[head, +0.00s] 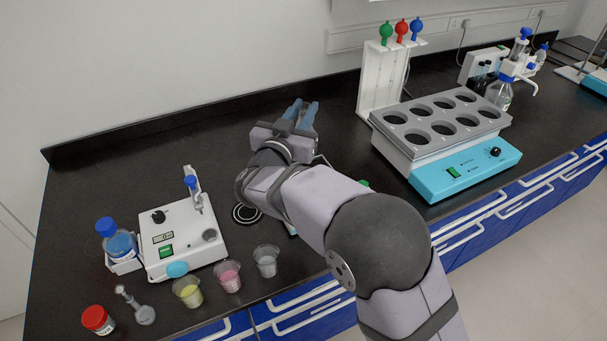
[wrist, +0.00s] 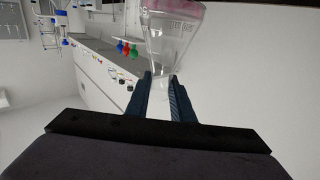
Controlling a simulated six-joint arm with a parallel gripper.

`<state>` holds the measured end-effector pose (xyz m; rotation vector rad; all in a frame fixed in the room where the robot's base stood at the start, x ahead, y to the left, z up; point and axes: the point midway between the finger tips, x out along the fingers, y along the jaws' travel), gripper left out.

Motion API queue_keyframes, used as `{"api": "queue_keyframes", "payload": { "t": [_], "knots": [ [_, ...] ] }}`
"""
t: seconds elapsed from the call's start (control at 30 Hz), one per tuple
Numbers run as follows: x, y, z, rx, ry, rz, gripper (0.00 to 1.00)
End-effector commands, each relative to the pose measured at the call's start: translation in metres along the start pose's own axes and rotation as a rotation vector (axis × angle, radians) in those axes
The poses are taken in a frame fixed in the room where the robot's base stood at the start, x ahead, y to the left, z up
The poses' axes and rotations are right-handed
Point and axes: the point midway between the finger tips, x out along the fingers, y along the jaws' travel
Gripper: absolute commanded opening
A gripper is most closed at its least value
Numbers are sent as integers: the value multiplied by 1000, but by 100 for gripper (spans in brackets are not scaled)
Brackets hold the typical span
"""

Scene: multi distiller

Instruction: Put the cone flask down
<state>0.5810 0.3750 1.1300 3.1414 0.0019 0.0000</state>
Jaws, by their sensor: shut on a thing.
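My gripper (head: 303,108) is over the back middle of the black bench in the head view, with its blue fingers pointing away. In the wrist view my gripper (wrist: 160,78) is shut on the neck of the clear cone flask (wrist: 172,42). The flask widens away from the fingers, and pink liquid lies at its wide end, at the picture's top edge. The wrist picture appears upside down. In the head view I cannot make out the flask behind my gripper and arm. I cannot tell its height above the bench.
The bench (head: 210,130) is clear left of my gripper. A block with several round wells (head: 416,152) and a white stand (head: 372,88) are to the right. A white device (head: 178,245) and cups with yellow (head: 188,292), pink (head: 229,277) and clear (head: 266,262) contents are front left.

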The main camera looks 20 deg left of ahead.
Motion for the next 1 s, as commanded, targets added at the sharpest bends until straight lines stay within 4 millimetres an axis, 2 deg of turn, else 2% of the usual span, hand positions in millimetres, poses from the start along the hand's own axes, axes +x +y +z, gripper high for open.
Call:
{"api": "queue_keyframes", "payload": {
  "t": [0.17,0.4,0.5,0.77,1.0],
  "knots": [
    [0,0,13,-3,-1,1,0],
    [0,0,48,-4,-1,0,0],
    [0,0,58,-1,0,1,0],
    [0,0,64,0,1,1,0],
    [0,0,89,-3,-1,1,0]
  ]
}}
